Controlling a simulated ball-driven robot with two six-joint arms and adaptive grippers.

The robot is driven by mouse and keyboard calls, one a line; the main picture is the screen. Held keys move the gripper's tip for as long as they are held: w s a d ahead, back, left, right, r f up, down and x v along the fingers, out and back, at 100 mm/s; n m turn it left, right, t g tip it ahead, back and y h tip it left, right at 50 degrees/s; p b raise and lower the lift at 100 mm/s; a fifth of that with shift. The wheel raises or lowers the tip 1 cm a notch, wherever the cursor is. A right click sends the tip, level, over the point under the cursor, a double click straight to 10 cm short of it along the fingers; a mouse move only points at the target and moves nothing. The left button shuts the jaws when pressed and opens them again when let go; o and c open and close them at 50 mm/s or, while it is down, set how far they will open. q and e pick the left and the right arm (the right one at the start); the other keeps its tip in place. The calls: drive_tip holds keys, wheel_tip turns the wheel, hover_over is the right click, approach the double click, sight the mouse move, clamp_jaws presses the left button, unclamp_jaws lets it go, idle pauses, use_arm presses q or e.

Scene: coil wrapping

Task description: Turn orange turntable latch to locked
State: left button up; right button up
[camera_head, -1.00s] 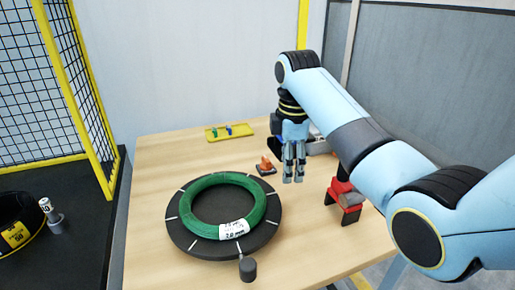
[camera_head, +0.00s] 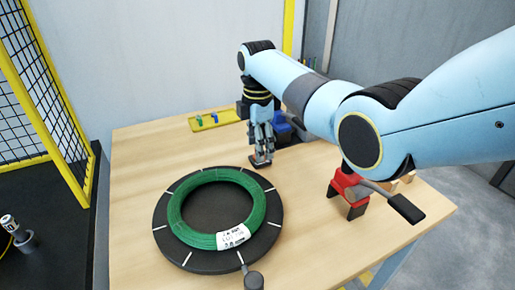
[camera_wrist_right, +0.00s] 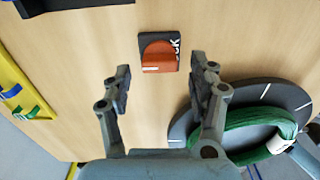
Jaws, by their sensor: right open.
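The orange latch (camera_wrist_right: 158,56) is a knob on a small dark square plate with white lettering, and a white line shows on its lower edge in the right wrist view. My right gripper (camera_wrist_right: 162,72) is open, with one finger to each side of the latch and visible gaps between. In the head view my right gripper (camera_head: 262,139) is over the latch and hides most of it; only part of the dark plate (camera_head: 261,164) shows. The black turntable (camera_head: 270,225) with white marks carries a green coil (camera_head: 184,226) with a white label. My left gripper is not in view.
A yellow tray (camera_head: 208,125) with small green and blue pieces is at the back of the wooden table. A red device (camera_head: 343,184) with a dark handle stands at the right. A dark knob (camera_head: 254,281) is at the turntable's front. The left tabletop is clear.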

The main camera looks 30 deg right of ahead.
drive_tip(key=shift+f, duration=0.6)
drive_tip(key=shift+c, duration=1.2)
drive_tip(key=c, duration=0.9)
